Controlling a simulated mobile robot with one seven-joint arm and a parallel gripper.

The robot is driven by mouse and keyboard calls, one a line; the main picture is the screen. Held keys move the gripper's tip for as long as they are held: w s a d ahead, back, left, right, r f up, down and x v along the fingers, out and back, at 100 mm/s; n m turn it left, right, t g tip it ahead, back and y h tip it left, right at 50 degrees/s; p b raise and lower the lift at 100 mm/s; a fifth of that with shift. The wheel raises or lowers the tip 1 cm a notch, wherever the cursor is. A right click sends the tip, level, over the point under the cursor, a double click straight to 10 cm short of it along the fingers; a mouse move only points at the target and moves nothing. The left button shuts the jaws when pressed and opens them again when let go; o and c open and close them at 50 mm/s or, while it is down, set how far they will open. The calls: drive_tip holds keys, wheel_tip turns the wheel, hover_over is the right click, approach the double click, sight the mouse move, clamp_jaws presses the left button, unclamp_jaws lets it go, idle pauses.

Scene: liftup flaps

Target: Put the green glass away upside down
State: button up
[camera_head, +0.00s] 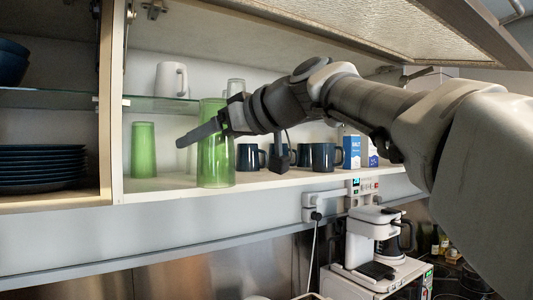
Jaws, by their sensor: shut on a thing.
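A tall translucent green glass (215,165) is at the front edge of the lower cabinet shelf. It is upright in line, with its wider end down. My gripper (203,131) reaches in from the right and is shut on this glass at mid-height; one dark finger crosses in front of it. I cannot tell whether the glass's lower rim touches the shelf. A second green glass (143,150) stands on the same shelf to the left, also slightly wider at the bottom.
The cabinet's lower shelf (170,185) has bare room between the two glasses. Dark mugs (323,157) and cartons (352,152) stand to the right. A glass shelf above holds a white mug (171,79). The lift-up flap (400,30) is raised overhead. A coffee machine (376,240) is below.

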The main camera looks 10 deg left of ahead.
drive_tip(key=w+a+p, duration=0.1)
drive_tip(key=a, duration=0.2)
drive_tip(key=w+a+p, duration=0.1)
drive_tip(key=w+a, duration=0.1)
drive_tip(key=a, duration=0.1)
drive_tip(key=w+a+p, duration=0.2)
drive_tip(key=a, duration=0.2)
drive_tip(key=shift+r, duration=0.1)
drive_tip(key=shift+w+a+r+p, duration=0.1)
drive_tip(key=shift+w+a+p, duration=0.3)
drive_tip(key=shift+a, duration=0.2)
drive_tip(key=shift+w+a+p, duration=0.25)
drive_tip(key=shift+a+p, duration=0.1)
drive_tip(key=shift+a, duration=0.25)
drive_tip(key=shift+w+a+f, duration=0.2)
drive_tip(key=shift+a+f, duration=0.2)
drive_tip(key=shift+f, duration=0.4)
drive_tip(key=shift+s+d+f, duration=0.1)
drive_tip(key=shift+d, duration=0.15)
drive_tip(key=shift+a+f, duration=0.1)
drive_tip(key=shift+f, duration=0.15)
drive_tip(key=o, duration=1.6)
